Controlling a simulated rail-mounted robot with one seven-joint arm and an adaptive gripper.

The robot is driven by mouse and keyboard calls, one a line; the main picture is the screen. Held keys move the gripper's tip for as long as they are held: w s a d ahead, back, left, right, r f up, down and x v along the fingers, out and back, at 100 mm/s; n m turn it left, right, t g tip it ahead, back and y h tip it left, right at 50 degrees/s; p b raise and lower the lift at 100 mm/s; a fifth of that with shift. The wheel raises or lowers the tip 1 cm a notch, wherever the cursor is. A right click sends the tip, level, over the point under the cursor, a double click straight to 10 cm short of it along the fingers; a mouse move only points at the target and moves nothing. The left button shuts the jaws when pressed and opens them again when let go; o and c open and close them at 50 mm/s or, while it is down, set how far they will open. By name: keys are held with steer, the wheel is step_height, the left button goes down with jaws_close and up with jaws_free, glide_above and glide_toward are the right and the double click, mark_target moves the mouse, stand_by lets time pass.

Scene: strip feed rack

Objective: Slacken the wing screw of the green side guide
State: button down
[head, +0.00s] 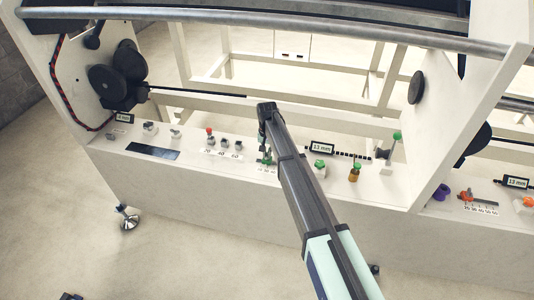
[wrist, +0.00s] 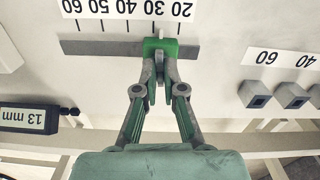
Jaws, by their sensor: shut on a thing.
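The green side guide (wrist: 160,44) is a small green block on a grey rail (wrist: 100,46), in the upper middle of the wrist view. It stands near the 20–30 end of the printed scale (wrist: 125,10). In the head view the green guide (head: 262,161) shows small beside my arm. My gripper (wrist: 160,78) reaches the guide from below in the wrist view, its two fingers closed in on the small grey wing screw (wrist: 160,68) at the block. The fingertips hide most of the screw, so its angle is hard to tell. In the head view my arm covers part of this spot.
Grey square blocks (wrist: 291,95) stand beside a 40–60 label on the right of the wrist view. A 13 mm display (wrist: 28,117) is at left. In the head view, a green-topped white block (head: 320,169) and an amber bottle-like part (head: 354,173) stand right of my arm.

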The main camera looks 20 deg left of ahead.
steer(key=n+b, duration=0.1)
steer(key=n, duration=0.4)
steer(key=shift+f+b, duration=0.1)
steer(key=shift+b, duration=0.3)
steer(key=shift+n+b, duration=0.5)
steer(key=shift+n, duration=1.7)
steer(key=c, duration=1.3)
jaws_free()
step_height(320, 180, up, 12)
steer(key=shift+r, duration=0.1)
